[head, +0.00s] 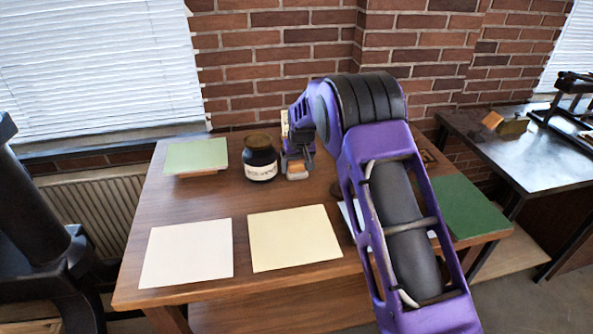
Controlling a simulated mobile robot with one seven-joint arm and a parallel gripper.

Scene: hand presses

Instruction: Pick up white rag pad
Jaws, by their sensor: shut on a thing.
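My gripper (297,150) is at the far side of the wooden table, just right of the dark jar, pointing down. It is shut on a small pad with a tan upper part and a pale grey-white lower part, which I take for the white rag pad (297,169). The fingers hide part of it. The pad is at or very near the tabletop; I cannot tell whether it touches. My purple arm reaches in from the lower right and hides part of the table's right side.
A dark labelled jar (260,158) stands close left of the pad. A pale green stack (196,156) lies at the back left. White (187,253) and cream (294,238) sheets lie in front. A green sheet (466,207) is at the right. Another table (540,158) stands beyond.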

